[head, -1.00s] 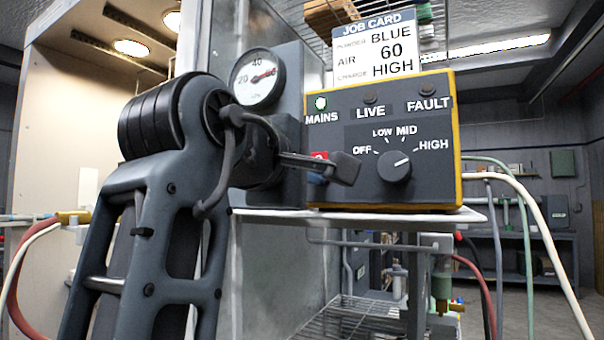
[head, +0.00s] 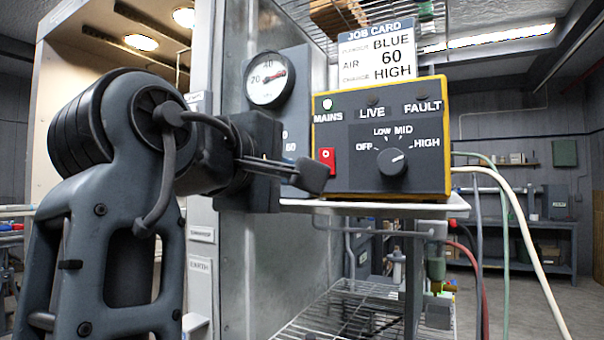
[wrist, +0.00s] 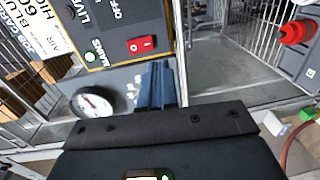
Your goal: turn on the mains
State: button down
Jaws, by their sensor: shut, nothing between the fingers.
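The control box (head: 350,185) is dark grey with a yellow edge. Its red mains rocker switch (head: 327,160) shows at the lower left of its face, and in the wrist view (wrist: 141,45) it bears white marks. The MAINS lamp (head: 327,104) looks bright and pale; in the wrist view the lamp (wrist: 90,57) glows green. The LIVE lamp (head: 372,100) and FAULT lamp (head: 421,93) look dark. My gripper (head: 314,177) is shut and empty, its tips just left of and below the switch in the head view. In the wrist view the fingers (wrist: 155,85) are apart from the switch.
A selector knob (head: 391,162) points up and right, towards HIGH. A pressure gauge (head: 268,78) stands left of the box, and a job card (head: 380,55) stands behind it. The box sits on a narrow shelf (head: 430,206). Hoses (head: 520,250) hang at the right.

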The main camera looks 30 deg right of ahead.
jog(key=shift+f+v, duration=0.25)
jog(key=shift+v, duration=1)
jog(key=shift+f+v, duration=0.25)
jog(key=shift+v, duration=1.05)
